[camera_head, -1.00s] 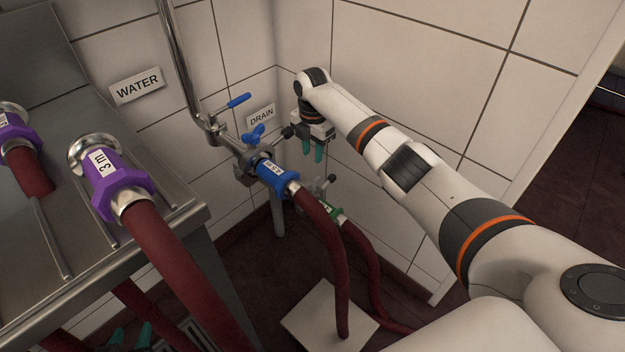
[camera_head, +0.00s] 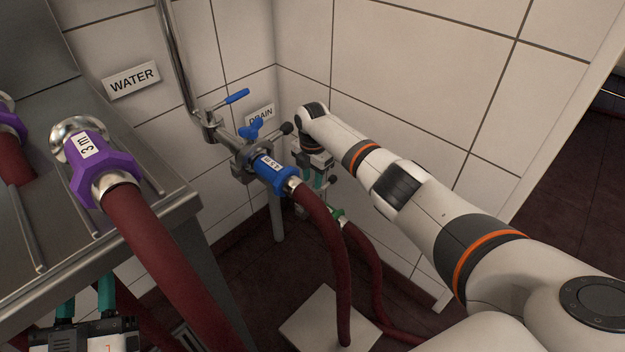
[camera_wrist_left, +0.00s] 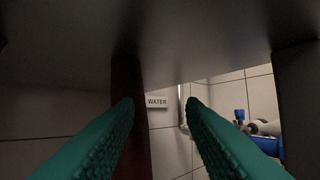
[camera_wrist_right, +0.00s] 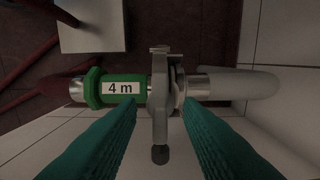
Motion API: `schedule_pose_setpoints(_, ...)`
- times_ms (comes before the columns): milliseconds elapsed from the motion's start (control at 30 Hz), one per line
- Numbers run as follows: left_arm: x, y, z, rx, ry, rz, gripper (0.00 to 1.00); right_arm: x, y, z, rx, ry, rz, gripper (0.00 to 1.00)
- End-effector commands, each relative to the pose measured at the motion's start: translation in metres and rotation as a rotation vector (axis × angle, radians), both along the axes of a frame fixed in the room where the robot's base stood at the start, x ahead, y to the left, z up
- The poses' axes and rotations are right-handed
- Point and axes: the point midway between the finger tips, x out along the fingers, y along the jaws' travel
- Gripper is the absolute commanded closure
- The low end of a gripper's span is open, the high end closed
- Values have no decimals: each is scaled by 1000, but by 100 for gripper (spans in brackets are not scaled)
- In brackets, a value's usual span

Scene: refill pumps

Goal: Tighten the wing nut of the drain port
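In the right wrist view, a metal clamp (camera_wrist_right: 160,95) joins the green coupling (camera_wrist_right: 118,88) marked "4 m" to a metal pipe (camera_wrist_right: 235,84). A dark round knob (camera_wrist_right: 160,154) sits on the clamp's near end. I cannot clearly make out the wing nut's wings. My right gripper (camera_wrist_right: 159,102) is open and empty, its teal fingers on either side of the clamp in the picture; contact cannot be told. In the head view, the right gripper (camera_head: 316,180) partly hides the drain port above the green coupling (camera_head: 338,214). My left gripper (camera_head: 85,298) is open and empty at lower left.
The water port above has a blue coupling (camera_head: 270,172) and blue wing nut (camera_head: 250,130), close left of my right gripper. Dark red hoses (camera_head: 330,250) hang below. A steel table (camera_head: 190,225) stands at left, near the left gripper. A white block (camera_head: 310,320) lies on the floor.

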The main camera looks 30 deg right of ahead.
Motion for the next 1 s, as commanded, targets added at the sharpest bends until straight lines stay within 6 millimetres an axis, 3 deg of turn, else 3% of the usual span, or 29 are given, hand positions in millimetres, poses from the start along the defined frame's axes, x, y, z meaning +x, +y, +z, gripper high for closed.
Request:
schedule_pose_setpoints(433, -4, 0, 9, -16, -59, -3, 64, 0, 0, -5, 0, 0, 0, 67)
schedule_pose_setpoints(633, -4, 0, 8, -16, -59, -3, 64, 0, 0, -5, 0, 0, 0, 98)
schedule_pose_setpoints(1000, -1, 0, 4, -5, -15, -1, 64, 0, 0, -4, 0, 0, -33, 100)
